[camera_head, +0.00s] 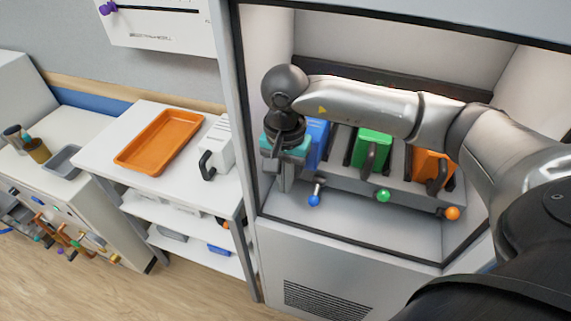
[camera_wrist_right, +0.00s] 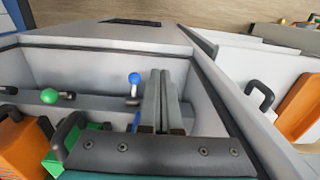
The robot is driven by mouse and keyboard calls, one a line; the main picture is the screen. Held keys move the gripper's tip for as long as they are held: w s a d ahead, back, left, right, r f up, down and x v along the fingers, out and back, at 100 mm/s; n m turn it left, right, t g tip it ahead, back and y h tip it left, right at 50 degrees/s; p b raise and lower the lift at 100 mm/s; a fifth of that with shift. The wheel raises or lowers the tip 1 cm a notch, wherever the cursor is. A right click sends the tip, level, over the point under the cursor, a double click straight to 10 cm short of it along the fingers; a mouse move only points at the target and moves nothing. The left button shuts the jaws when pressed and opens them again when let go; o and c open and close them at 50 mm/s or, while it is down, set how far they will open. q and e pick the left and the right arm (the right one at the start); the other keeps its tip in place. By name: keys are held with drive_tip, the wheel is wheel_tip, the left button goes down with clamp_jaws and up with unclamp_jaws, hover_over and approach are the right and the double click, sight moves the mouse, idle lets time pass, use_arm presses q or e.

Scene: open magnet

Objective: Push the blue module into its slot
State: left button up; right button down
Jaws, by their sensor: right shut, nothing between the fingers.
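The blue module (camera_head: 317,143) stands in the left part of the grey rack (camera_head: 345,183) inside the cabinet, partly hidden by my right wrist and gripper. A thin strip of it shows in the right wrist view (camera_wrist_right: 137,120). Its slot is mostly hidden, so how deep it sits cannot be told. My right gripper (camera_head: 283,180) is shut and empty, just left of the blue module, pointing down. Its closed fingers (camera_wrist_right: 160,98) also show in the right wrist view. Whether it touches the module is unclear. My left gripper is not in view.
A green module (camera_head: 373,147) and an orange module (camera_head: 432,166) stand farther right in the rack. Blue (camera_head: 314,200), green (camera_head: 383,196) and orange (camera_head: 452,213) ball-ended levers stick out in front. An orange tray (camera_head: 160,141) and white module (camera_head: 217,145) lie on the left table.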

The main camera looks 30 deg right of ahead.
drive_tip(key=shift+w+d+f+p, duration=0.2)
drive_tip(key=shift+w+d+f, duration=0.55)
drive_tip(key=shift+f, duration=0.15)
drive_tip(key=shift+w+d+f+p, duration=0.15)
drive_tip(key=shift+w+d+f, duration=0.45)
drive_tip(key=shift+d+f, duration=0.2)
drive_tip(key=w+d+b, duration=0.1)
drive_tip(key=d+b, duration=0.1)
drive_tip(key=shift+w+f+b, duration=0.25)
drive_tip(key=shift+w+b, duration=0.1)
drive_tip(key=shift+b, duration=0.05)
drive_tip(key=shift+w+d+r+b, duration=0.15)
drive_tip(key=shift+w+d+b, duration=0.25)
drive_tip(key=shift+w+d, duration=0.1)
drive_tip(key=shift+r, duration=0.1)
